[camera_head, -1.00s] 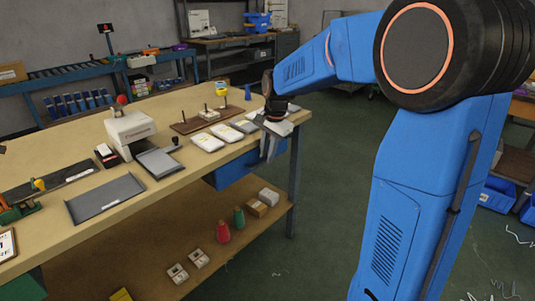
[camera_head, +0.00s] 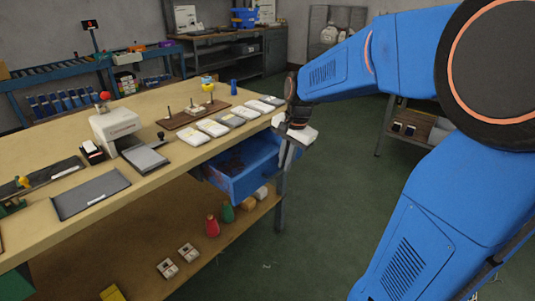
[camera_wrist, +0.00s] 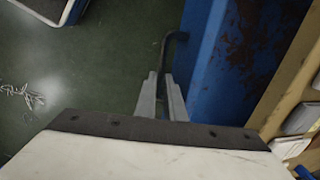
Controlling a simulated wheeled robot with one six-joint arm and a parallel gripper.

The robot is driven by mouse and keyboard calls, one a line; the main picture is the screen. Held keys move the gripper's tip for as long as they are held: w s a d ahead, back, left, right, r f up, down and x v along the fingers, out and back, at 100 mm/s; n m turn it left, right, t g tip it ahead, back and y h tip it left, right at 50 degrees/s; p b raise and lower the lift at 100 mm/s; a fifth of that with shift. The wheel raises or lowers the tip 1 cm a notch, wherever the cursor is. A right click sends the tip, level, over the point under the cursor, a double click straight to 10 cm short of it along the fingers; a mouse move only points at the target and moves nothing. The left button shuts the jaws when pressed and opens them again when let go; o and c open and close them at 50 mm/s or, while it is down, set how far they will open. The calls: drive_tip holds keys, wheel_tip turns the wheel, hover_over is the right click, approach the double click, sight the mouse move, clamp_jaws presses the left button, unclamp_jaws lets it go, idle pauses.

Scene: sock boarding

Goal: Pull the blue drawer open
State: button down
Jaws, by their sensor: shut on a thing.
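The blue drawer (camera_head: 243,186) stands out from under the front edge of the workbench top, its dark inside visible from above. It also shows in the wrist view (camera_wrist: 212,75), right of the fingers. A dark bar handle (camera_wrist: 167,48) curves out from the drawer front. My gripper (camera_wrist: 162,92) is shut on this handle; the wrist body hides part of the grip. In the head view my gripper (camera_head: 288,155) is at the drawer's front right end, with its pale fingers pointing down.
The workbench (camera_head: 150,184) holds several white packets (camera_head: 212,127), a dark tray (camera_head: 90,192) and a white machine (camera_head: 115,125). A lower shelf (camera_head: 205,243) holds red and green cones and boxes.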

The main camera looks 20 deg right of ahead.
drive_tip(key=s+d, duration=0.5)
drive_tip(key=s, duration=0.5)
drive_tip(key=shift+s+d, duration=0.35)
drive_tip(key=shift+d, duration=0.05)
drive_tip(key=c, duration=2.1)
unclamp_jaws()
drive_tip(key=s+r, duration=0.1)
drive_tip(key=r, duration=0.4)
drive_tip(key=s+d+r, duration=0.1)
drive_tip(key=r, duration=1.1)
drive_tip(key=shift+s+d, duration=0.3)
drive_tip(key=shift+s, duration=0.1)
drive_tip(key=s+a+f+n+t, duration=0.1)
drive_tip(key=s+a+f+n, duration=0.2)
drive_tip(key=f+n, duration=0.1)
drive_tip(key=s+a+f+n+t, duration=0.1)
drive_tip(key=s+a+f+n, duration=0.3)
drive_tip(key=f, duration=0.2)
drive_tip(key=s+a+f+n+h, duration=0.1)
drive_tip(key=s+a+f+n, duration=0.2)
drive_tip(key=f, duration=0.3)
drive_tip(key=shift+s+a+n+t, duration=0.25)
drive_tip(key=shift+s+n+t, duration=0.2)
drive_tip(key=shift+n, duration=0.15)
